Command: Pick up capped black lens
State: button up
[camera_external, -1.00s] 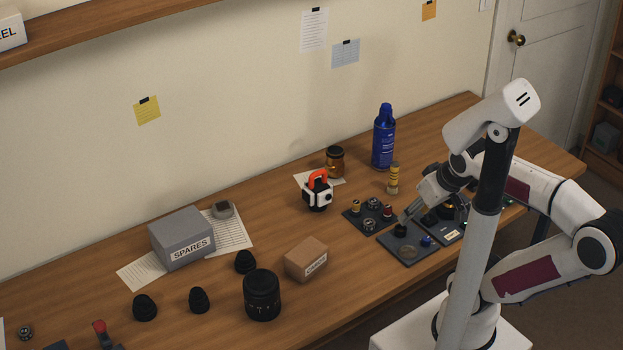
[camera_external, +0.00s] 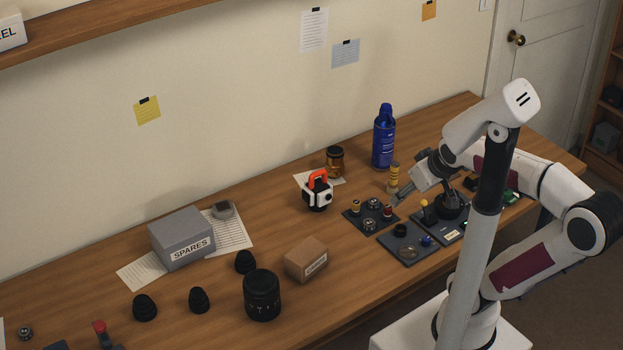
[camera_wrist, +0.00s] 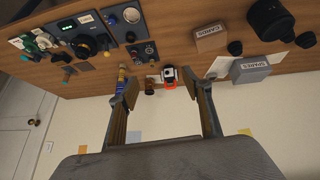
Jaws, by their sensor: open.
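A large black lens (camera_external: 262,295) stands upright at the front middle of the bench; it also shows at the top right of the wrist view (camera_wrist: 270,18). Smaller black domed pieces stand near it: one behind it (camera_external: 245,262), one to its left (camera_external: 199,300) and one farther left (camera_external: 144,308). I cannot tell from the pictures which piece is the capped one. My gripper (camera_external: 397,196) is above the right part of the bench, well to the right of all of these. In the wrist view my gripper (camera_wrist: 166,92) has its fingers wide apart with nothing between them.
A cardboard box (camera_external: 306,259) stands right of the large lens, and a grey SPARES box (camera_external: 182,238) stands behind. Dark trays with small parts (camera_external: 408,255), a blue can (camera_external: 384,140) and a white-and-orange device (camera_external: 317,190) are near my gripper.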

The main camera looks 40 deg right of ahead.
jog(key=w+r+n+t, duration=0.3)
jog(key=w, duration=1.2)
jog(key=w+r+n+t, duration=0.2)
jog(key=w+r, duration=0.1)
jog(key=w, duration=1.2)
jog(key=w+a+f+n+y, duration=0.35)
jog(key=w+a, duration=0.25)
jog(key=w, duration=0.2)
jog(key=w+a+f+n+g+y, duration=0.3)
jog(key=a+f+n+y, duration=0.35)
jog(key=a+f, duration=0.65)
jog(key=s+a+f+n+g+y, duration=0.1)
jog(key=s+f+g, duration=0.1)
jog(key=f, duration=0.3)
jog(key=s+a+f+g+y, duration=0.2)
jog(key=s+f+g, duration=0.1)
jog(key=s+f, duration=0.1)
jog(key=s+a+f+n+g+y, duration=0.1)
jog(key=s+f+g, duration=0.1)
jog(key=s+f, duration=0.2)
jog(key=shift+a+f+n+g+y, duration=0.15)
jog(key=shift+f+n+g+y, duration=0.2)
jog(key=shift+f, duration=0.6)
jog(key=shift+s+f+g, duration=0.4)
jog(key=shift+s+g, duration=0.05)
jog(key=shift+s, duration=0.1)
